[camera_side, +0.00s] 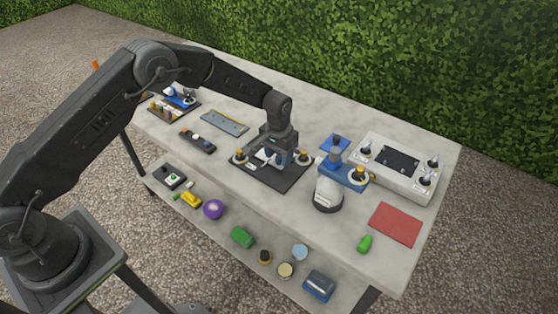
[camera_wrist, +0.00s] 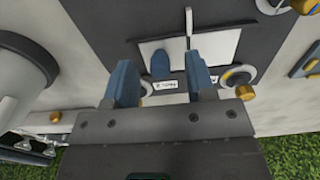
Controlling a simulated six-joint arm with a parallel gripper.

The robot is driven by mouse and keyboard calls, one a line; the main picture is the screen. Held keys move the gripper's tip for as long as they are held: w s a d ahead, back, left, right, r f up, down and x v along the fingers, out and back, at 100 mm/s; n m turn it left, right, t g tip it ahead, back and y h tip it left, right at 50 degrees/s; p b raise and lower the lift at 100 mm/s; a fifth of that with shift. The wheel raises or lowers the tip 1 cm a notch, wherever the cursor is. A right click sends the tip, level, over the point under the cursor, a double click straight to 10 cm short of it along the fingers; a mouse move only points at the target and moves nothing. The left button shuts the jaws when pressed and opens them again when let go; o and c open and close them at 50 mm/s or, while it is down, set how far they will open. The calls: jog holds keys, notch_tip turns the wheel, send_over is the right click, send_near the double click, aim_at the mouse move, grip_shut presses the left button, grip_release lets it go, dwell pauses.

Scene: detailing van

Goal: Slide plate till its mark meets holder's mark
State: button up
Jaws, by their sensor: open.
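A dark flat base (camera_side: 262,178) lies near the middle of the table, with a round knobbed fitting at each side. On it sits a white plate (camera_side: 262,154), which also shows in the wrist view (camera_wrist: 214,46) with a thin upright fin. A blue tab (camera_wrist: 160,64) sits on the plate. A small printed label (camera_wrist: 166,85) lies just below the plate in the wrist view. My gripper (camera_side: 280,157) is low over the base. In the wrist view my gripper (camera_wrist: 160,76) is open, its blue fingers apart on either side of the tab. I cannot make out the alignment marks.
A white cylinder (camera_side: 327,194) and a blue fixture (camera_side: 345,172) stand right of the base. A white box with knobs (camera_side: 409,180), a red pad (camera_side: 396,224) and a green item (camera_side: 365,243) lie farther right. A grey strip (camera_side: 224,122) and dark bar (camera_side: 197,140) lie left.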

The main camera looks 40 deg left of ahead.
aim_at(279, 157)
jog(key=shift+r, duration=0.1)
jog(key=shift+r, duration=2.4)
jog(key=shift+r, duration=0.1)
jog(key=s+a+r+t, duration=0.1)
jog(key=s+a+r, duration=0.1)
jog(key=s+r, duration=0.65)
jog(key=s+a+r+t, duration=0.2)
jog(key=s+r, duration=0.2)
jog(key=r, duration=1)
jog(key=s+a+r+t, duration=0.1)
jog(key=s, duration=0.9)
jog(key=s+r+t, duration=0.1)
jog(key=s+r, duration=0.1)
jog(key=s, duration=0.9)
jog(key=shift+s+a+r+t, duration=0.15)
jog(key=shift+s+a+t, duration=0.15)
jog(key=shift+a, duration=0.05)
